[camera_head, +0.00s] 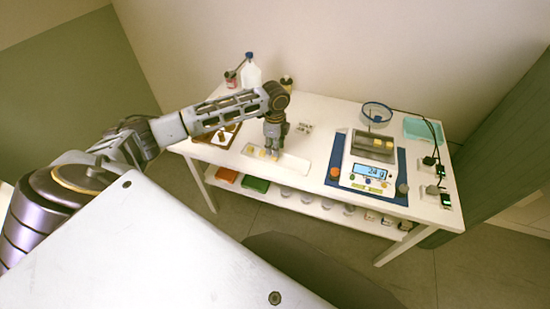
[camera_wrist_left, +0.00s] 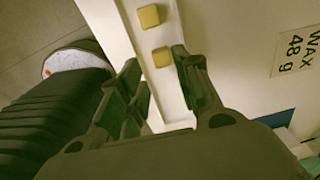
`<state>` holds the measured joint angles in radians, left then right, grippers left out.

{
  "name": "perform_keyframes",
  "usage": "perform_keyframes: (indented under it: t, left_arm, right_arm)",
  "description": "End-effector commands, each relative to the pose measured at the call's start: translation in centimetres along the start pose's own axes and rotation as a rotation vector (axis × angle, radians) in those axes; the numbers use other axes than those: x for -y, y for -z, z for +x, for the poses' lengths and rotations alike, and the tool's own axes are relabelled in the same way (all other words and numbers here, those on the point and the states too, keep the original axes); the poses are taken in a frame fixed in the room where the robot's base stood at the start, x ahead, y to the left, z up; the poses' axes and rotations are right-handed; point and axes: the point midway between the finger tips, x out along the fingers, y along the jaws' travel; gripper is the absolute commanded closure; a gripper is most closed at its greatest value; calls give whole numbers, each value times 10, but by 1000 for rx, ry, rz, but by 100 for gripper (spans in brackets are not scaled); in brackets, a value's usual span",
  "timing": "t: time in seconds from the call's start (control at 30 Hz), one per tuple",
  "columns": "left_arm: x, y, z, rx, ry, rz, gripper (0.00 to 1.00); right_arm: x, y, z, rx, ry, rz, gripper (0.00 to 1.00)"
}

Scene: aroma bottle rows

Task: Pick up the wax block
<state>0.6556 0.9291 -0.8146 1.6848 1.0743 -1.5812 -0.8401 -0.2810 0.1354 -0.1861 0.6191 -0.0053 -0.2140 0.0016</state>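Pale yellow wax blocks lie on a long white tray (camera_head: 300,165) on the table. In the left wrist view, one yellow block (camera_wrist_left: 149,16) lies farther off, and another yellow block (camera_wrist_left: 161,57) lies near the fingertips, on the white tray (camera_wrist_left: 172,105). My left gripper (camera_head: 273,152) points down at the tray, close to the blocks. In the left wrist view its fingers (camera_wrist_left: 162,78) are apart, with the nearer block showing in or just beyond the gap. I see no block held. My right gripper is not in view.
A digital scale (camera_head: 368,175) reading 24 g stands right of the tray on a blue mat (camera_head: 332,180). A clear bottle (camera_head: 251,75) stands at the back. A card (camera_wrist_left: 297,50) reads "WAX 48 g". A teal tray (camera_head: 422,129) and cables are at the right.

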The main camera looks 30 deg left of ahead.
Motion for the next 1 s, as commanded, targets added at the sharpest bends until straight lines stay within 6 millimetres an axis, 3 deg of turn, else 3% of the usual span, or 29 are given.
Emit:
perform_keyframes:
  t: [0.17, 0.53, 1.0]
  left_arm:
    - [1, 1, 8, 1, -2, 0, 67]
    - [3, 4, 46, 1, -1, 0, 67]
    - [3, 4, 52, 1, 1, 1, 67]
  right_arm:
    - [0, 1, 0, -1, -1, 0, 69]
    - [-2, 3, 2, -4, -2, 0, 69]
    - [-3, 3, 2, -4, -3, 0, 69]
